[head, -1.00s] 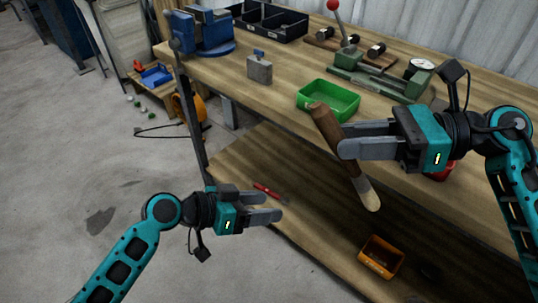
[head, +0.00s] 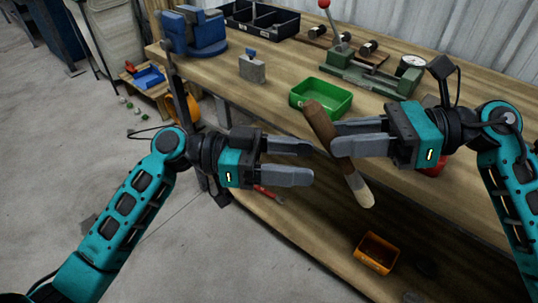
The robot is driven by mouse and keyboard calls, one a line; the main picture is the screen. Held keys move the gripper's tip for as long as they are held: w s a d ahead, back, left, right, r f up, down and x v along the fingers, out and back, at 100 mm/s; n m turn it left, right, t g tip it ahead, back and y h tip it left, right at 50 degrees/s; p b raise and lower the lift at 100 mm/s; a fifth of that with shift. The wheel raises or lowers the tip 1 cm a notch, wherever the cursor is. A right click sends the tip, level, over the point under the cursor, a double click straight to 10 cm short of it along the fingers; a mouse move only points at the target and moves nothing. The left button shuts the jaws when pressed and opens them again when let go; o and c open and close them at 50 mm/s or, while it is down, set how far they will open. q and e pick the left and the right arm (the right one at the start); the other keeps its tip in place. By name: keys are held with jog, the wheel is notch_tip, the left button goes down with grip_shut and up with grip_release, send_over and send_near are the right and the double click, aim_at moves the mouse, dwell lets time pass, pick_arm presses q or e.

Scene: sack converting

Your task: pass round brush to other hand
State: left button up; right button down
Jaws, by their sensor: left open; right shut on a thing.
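The round brush (head: 321,124) has a dark brown upper part and a pale lower end (head: 362,192). It is tilted, its top toward the upper left, and hangs in the air in front of the workbench. My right gripper (head: 336,138) is shut on its middle from the right; the fingers hide part of it. My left gripper (head: 312,163) is open and empty, a little to the left of the brush, with its fingers pointing right toward it. A gap shows between the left fingertips and the brush.
The wooden workbench (head: 270,91) holds a green tray (head: 322,108), a blue vise (head: 195,36), a grey block (head: 252,70), black bins (head: 262,22) and a green lever press (head: 372,75). A red-handled tool (head: 268,194) and an orange bin (head: 377,253) are on the lower shelf.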

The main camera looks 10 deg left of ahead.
aim_at(341, 165)
pick_arm(q)
jog(key=d, duration=0.7)
jog(key=shift+w+d, duration=0.1)
jog(key=shift+d, duration=0.05)
jog(key=c, duration=1.1)
pick_arm(e)
jog(key=c, duration=0.8)
grip_release()
jog(key=shift+d, duration=0.1)
